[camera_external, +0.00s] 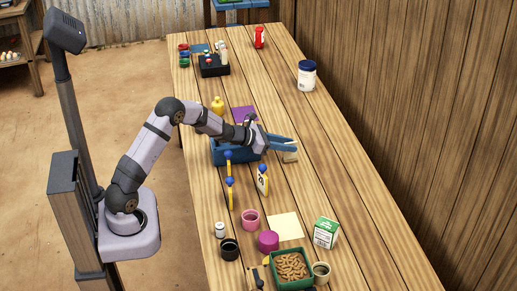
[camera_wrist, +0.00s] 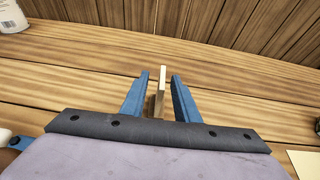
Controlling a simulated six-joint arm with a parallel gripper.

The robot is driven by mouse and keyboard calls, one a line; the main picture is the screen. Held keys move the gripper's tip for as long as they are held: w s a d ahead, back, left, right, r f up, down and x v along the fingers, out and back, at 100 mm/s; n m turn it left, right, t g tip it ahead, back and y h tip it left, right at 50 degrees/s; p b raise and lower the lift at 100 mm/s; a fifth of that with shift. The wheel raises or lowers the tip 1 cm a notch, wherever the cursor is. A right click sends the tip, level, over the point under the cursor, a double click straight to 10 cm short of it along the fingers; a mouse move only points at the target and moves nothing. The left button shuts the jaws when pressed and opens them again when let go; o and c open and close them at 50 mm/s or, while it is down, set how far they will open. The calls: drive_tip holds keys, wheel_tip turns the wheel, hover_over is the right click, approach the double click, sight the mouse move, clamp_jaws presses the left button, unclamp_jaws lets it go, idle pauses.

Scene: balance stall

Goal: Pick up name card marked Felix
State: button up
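A thin, pale upright card (camera_wrist: 161,90) stands between the two blue fingers of my gripper (camera_wrist: 160,90) in the wrist view, seen nearly edge-on. There is a gap between the card and each finger, so my gripper is open around it. In the external view, my gripper (camera_external: 281,145) reaches out over the table, and the pale card (camera_external: 290,154) shows just below and beside its fingers. Any writing on the card is not readable in either view, so I cannot tell whether it says Felix.
A white jar (camera_external: 307,78) stands farther back. The table right of the card is clear up to the wooden wall.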

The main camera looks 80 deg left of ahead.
drive_tip(key=shift+w, duration=0.2)
drive_tip(key=shift+w+d+f+p, duration=0.1)
drive_tip(key=shift+w+f+p, duration=0.1)
drive_tip(key=shift+w+p, duration=0.35)
drive_tip(key=shift+p+x, duration=0.5)
drive_tip(key=shift+x, duration=1.45)
clamp_jaws()
